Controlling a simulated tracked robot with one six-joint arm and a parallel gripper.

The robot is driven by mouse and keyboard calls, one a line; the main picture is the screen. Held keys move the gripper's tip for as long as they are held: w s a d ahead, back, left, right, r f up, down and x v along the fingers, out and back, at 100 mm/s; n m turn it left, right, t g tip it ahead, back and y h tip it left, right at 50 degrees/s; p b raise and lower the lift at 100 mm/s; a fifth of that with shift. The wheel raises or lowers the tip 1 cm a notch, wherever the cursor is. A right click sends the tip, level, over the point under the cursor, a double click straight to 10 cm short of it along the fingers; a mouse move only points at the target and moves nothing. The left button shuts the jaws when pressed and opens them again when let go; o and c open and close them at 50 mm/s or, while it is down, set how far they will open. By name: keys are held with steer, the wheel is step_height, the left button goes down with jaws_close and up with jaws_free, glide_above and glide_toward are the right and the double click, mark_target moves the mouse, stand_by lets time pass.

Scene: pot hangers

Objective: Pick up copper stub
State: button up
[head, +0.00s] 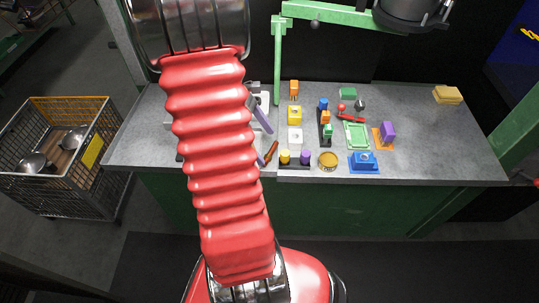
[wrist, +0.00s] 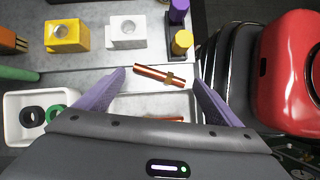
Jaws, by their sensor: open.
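A copper rod (wrist: 160,75) with a brass-coloured band lies tilted between the fingertips of my gripper (wrist: 157,79) in the wrist view, apart from both purple fingers. It overlaps the far rim of a pale tray (wrist: 135,105) in the picture. Whether it rests on the rim or is above it I cannot tell. A second copper-coloured piece (wrist: 168,118) shows lower in the tray, partly hidden by my gripper's body. I cannot tell which is the stub. The head view shows one copper rod (head: 271,152) beside my gripper (head: 267,146). My gripper is open and empty.
A yellow block (wrist: 68,36), a white block (wrist: 126,32) and a dark peg holder (wrist: 172,38) stand beyond the tray. A white bin (wrist: 22,105) with dark and green rings is at left. The grey bench (head: 420,135) has free room at right.

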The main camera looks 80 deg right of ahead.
mark_target(271, 152)
steer(key=x, duration=0.3)
steer(key=shift+s+f, duration=0.1)
steer(key=shift+f, duration=0.05)
steer(key=shift+c, duration=0.2)
steer(key=c, duration=0.9)
steer(key=shift+o, duration=0.2)
step_height(271, 152, up, 10)
stand_by(0.8)
